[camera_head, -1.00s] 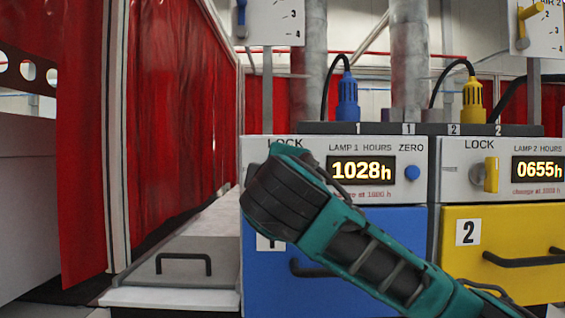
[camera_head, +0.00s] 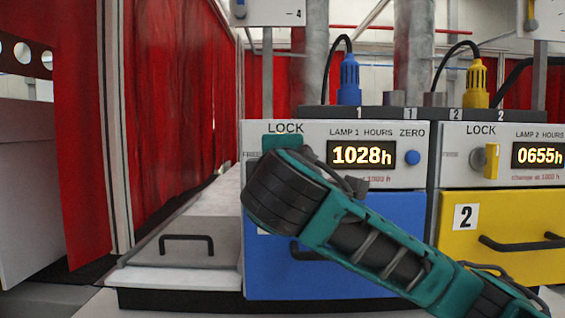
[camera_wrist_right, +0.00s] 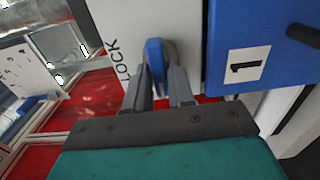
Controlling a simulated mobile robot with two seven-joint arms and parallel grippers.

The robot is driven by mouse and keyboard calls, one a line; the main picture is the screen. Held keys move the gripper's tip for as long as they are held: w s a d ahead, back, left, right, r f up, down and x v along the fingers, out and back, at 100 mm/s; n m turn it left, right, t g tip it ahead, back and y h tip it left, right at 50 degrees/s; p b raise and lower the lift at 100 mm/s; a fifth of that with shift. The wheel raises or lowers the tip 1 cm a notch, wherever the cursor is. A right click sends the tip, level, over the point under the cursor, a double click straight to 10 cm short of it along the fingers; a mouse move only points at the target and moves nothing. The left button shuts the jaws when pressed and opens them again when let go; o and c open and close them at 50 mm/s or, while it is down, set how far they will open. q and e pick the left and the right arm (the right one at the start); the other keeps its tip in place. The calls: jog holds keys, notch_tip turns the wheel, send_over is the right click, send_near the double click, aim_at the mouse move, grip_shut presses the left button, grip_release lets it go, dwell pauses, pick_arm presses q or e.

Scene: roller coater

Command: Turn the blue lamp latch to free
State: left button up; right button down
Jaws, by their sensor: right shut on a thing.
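The blue lamp latch (camera_wrist_right: 155,58) shows in the right wrist view beside the word LOCK on the white panel. My right gripper (camera_wrist_right: 157,78) has its two grey fingers on either side of the latch and is shut on it. In the head view my right arm covers the latch on the lamp 1 panel (camera_head: 312,175), just below LOCK; the fingertips are hidden there too. The latch's exact angle is hard to tell. FREE stands at the left of this panel. My left gripper is in neither view.
The blue drawer (camera_head: 340,270) with a black handle is below the latch. To the right is the yellow drawer (camera_head: 510,260) with its yellow latch (camera_head: 491,161) upright under LOCK. A display (camera_head: 361,155) reads 1028h beside a blue button (camera_head: 412,157). Red curtains (camera_head: 170,120) hang at left.

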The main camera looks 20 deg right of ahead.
jog(key=c, duration=1)
grip_release()
jog(key=shift+c, duration=0.2)
jog(key=p+v, duration=0.5)
jog(key=v, duration=0.8)
